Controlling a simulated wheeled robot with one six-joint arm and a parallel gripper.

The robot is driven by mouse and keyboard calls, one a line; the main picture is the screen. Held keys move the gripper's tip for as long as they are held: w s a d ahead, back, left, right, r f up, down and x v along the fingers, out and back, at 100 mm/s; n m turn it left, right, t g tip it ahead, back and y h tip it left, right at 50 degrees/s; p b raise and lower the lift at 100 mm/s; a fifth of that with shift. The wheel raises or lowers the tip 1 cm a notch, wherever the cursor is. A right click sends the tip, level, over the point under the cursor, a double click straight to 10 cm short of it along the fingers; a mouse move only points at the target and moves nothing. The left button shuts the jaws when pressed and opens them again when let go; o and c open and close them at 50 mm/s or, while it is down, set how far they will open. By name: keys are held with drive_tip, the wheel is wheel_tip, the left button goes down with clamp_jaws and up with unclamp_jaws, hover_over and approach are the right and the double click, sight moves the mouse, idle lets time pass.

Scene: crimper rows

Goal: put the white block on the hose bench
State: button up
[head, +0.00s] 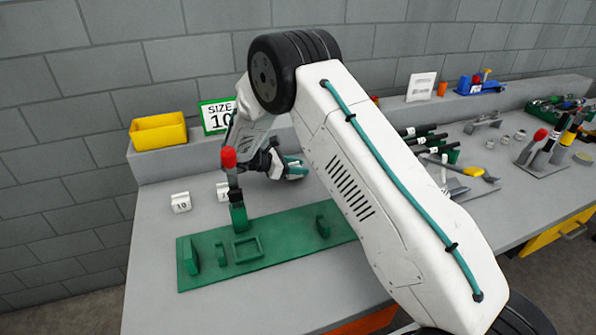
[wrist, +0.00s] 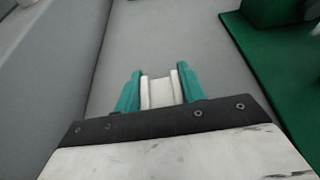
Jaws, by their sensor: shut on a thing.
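In the wrist view, my gripper (wrist: 159,88) has its two teal fingers closed on a white block (wrist: 160,94). In the head view, my gripper (head: 296,168) is low over the grey bench (head: 155,250), behind the green plate; the held block cannot be made out there. Whether the block touches the bench top is unclear. A white block marked 10 (head: 181,203) sits on the bench at the left. Another small white block (head: 223,190) stands beside the green post. No label in view names the hose bench.
The green plate (head: 275,243) carries several raised parts and a red-topped tool (head: 229,160) upright. A yellow bin (head: 158,132) and a SIZE 10 sign (head: 217,116) are on the back ledge.

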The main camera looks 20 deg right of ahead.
drive_tip(key=shift+f, duration=0.9)
drive_tip(key=o, duration=1)
drive_tip(key=shift+f, duration=0.1)
